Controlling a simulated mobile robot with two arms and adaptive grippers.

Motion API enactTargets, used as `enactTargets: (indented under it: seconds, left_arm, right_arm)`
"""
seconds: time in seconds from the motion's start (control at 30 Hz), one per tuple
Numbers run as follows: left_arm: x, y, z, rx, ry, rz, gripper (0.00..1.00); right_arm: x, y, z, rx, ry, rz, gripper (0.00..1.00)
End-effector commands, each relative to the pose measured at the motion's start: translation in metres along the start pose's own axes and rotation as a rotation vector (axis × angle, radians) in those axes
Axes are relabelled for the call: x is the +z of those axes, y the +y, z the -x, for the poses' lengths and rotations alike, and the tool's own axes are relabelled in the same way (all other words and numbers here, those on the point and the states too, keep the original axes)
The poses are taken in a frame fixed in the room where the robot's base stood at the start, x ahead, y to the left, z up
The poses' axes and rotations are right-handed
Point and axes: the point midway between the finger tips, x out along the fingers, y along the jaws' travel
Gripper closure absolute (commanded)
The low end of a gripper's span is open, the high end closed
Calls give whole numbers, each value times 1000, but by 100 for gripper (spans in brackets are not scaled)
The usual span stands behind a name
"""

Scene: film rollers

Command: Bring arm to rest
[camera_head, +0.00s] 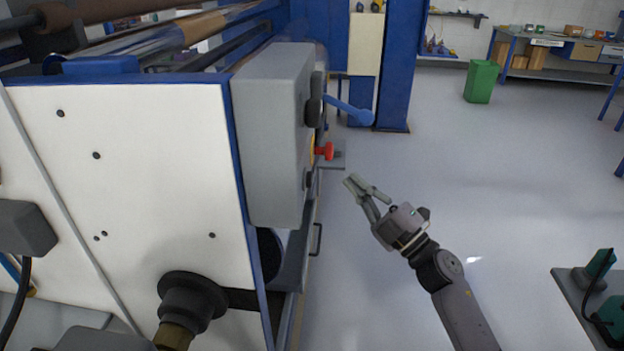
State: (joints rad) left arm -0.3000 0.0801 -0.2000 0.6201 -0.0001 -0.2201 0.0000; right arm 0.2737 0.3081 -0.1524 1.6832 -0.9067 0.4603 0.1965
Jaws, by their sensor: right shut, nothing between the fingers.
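My right gripper (354,182) is in the middle of the head view, with its arm coming up from the bottom right. Its fingers are closed together with nothing between them, and they point up and to the left. In the picture it is just right of the machine's grey control box (272,135), below the red knob (326,151) and the blue lever (350,110). A gap of floor shows between the fingers and the machine. My left gripper is not in view.
The film roller machine's white side panel (125,190) fills the left. Open grey floor (520,190) lies right of my arm. A green bin (481,81) and a workbench (560,50) stand at the back. A low table with green equipment (600,290) is at bottom right.

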Motion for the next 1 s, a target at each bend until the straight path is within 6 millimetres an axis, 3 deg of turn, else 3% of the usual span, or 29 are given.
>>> enactTargets:
  seconds: [0.33,0.47,0.67,0.8,1.0]
  left_arm:
    - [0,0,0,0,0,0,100]
    - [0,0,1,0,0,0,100]
    - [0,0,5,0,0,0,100]
    - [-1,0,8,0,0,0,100]
    - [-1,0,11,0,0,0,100]
  right_arm:
    - [3,-1,2,-1,-6,-7,100]
    - [21,-23,13,-18,-68,-64,100]
    - [77,-102,63,-78,-297,-253,100]
    - [107,-165,113,-130,-473,-380,100]
    - [128,-251,198,-212,-716,-536,100]
